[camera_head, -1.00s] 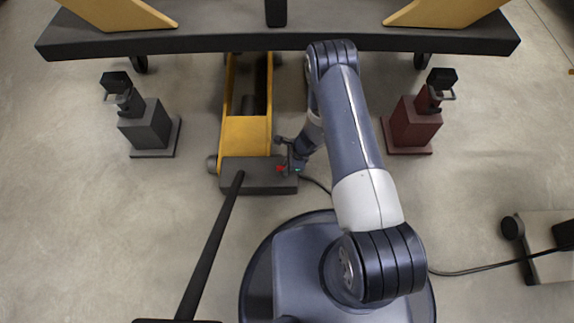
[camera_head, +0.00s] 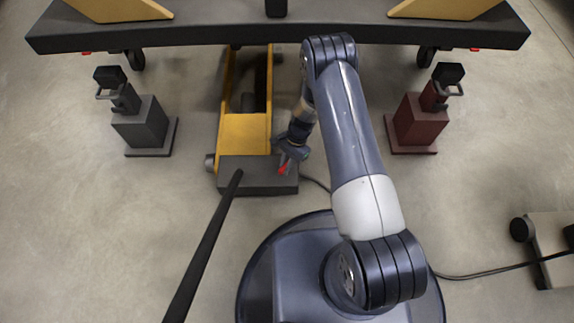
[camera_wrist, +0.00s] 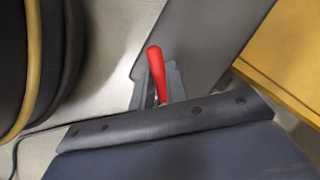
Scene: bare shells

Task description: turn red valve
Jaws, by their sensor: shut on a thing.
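The red valve (camera_head: 283,168) is a small red handle on the dark end block (camera_head: 240,178) of a yellow floor jack. In the wrist view the red valve (camera_wrist: 156,72) is a rounded red lever standing up between the finger pads. My gripper (camera_head: 289,160) is at the right part of the block, and it also shows in the wrist view (camera_wrist: 158,88). It is shut on the red valve. The lower part of the valve is hidden between the fingers.
The jack's yellow frame (camera_head: 246,130) runs back under a dark beam (camera_head: 170,35). A long black handle (camera_head: 205,245) slants toward me at left. A grey stand (camera_head: 145,125) and a dark red stand (camera_head: 415,125) flank the jack. Bare floor lies between.

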